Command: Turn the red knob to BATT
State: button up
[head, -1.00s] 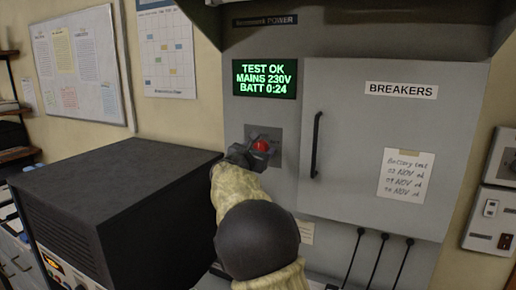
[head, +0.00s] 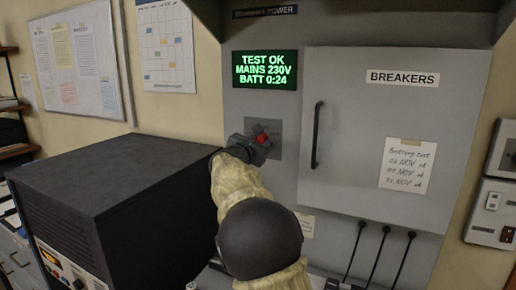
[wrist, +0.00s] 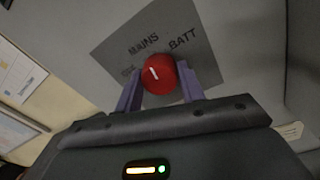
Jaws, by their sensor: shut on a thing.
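The red knob (head: 262,139) sits on a grey plate (head: 278,150) on the cabinet front, below the green display. In the wrist view the knob (wrist: 158,73) is round and red, with a short white mark. The mark points up and slightly left, roughly toward the MAINS label (wrist: 143,43). The BATT label (wrist: 183,38) is up and to the right of the knob. A third label at the left is too dim to read. My gripper (wrist: 160,78) is shut on the knob, one purple finger on each side. In the head view my gripper (head: 248,147) partly hides the knob.
The display (head: 264,68) reads TEST OK, MAINS 230V, BATT 0:24. The BREAKERS door (head: 390,130) with its black handle (head: 317,135) is right of the knob. A dark box-shaped unit (head: 110,190) stands left of my arm. Black cables (head: 382,250) hang below the door.

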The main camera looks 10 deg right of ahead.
jog(key=m+b, duration=1)
jog(key=shift+f+h, duration=0.2)
jog(key=shift+h, duration=0.1)
jog(key=shift+m+b, duration=0.3)
jog(key=shift+m, duration=0.1)
jog(key=o, duration=1)
jog(key=shift+r, duration=0.1)
jog(key=b+v, duration=0.3)
jog(key=v, duration=0.5)
jog(key=b+v, duration=0.3)
jog(key=v, duration=0.6)
jog(key=shift+s+a+f, duration=0.1)
jog(key=shift+s+f, duration=0.05)
jog(key=shift+f, duration=0.05)
